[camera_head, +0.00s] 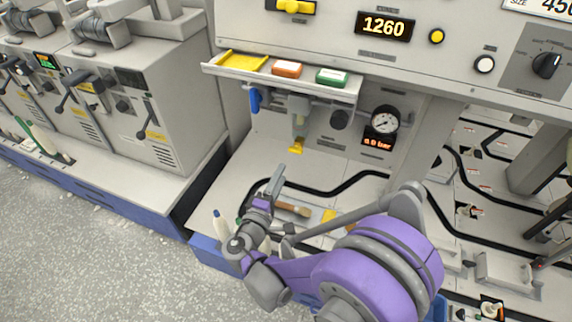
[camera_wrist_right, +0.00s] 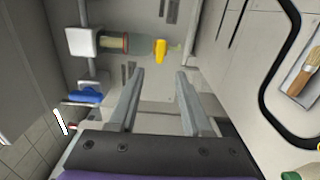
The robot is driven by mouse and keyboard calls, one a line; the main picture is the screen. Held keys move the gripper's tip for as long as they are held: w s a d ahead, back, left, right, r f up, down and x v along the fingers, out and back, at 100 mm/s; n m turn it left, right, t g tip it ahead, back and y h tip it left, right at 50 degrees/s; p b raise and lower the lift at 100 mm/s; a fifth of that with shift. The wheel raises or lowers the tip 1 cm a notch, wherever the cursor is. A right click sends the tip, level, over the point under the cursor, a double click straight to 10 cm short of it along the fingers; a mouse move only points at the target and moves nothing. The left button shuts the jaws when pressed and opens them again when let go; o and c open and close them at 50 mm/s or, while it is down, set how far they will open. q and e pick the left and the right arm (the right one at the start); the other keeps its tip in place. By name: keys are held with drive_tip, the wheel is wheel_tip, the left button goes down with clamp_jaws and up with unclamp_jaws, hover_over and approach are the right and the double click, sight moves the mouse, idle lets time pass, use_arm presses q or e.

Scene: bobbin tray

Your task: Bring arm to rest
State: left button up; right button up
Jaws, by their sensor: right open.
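My right arm (camera_head: 375,265), purple and grey, reaches in from the lower right over the front of the machine's bench. Its gripper (camera_head: 274,186) is above the pale bench top, below the small shelf and apart from it. In the right wrist view the two grey fingers (camera_wrist_right: 162,78) stand apart with nothing between them. Beyond them is a fitting with a white block, a clear cylinder and a yellow tip (camera_wrist_right: 160,50). My left gripper is not in view.
The shelf (camera_head: 345,94) holds a yellow tray, an orange box and a green box. Below it are a blue part (camera_head: 255,101), the yellow-tipped fitting (camera_head: 296,147) and a gauge (camera_head: 384,121). A brush (camera_head: 293,209) lies beside the gripper.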

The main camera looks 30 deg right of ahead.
drive_tip(key=shift+s+a, duration=0.45)
drive_tip(key=shift+a, duration=0.05)
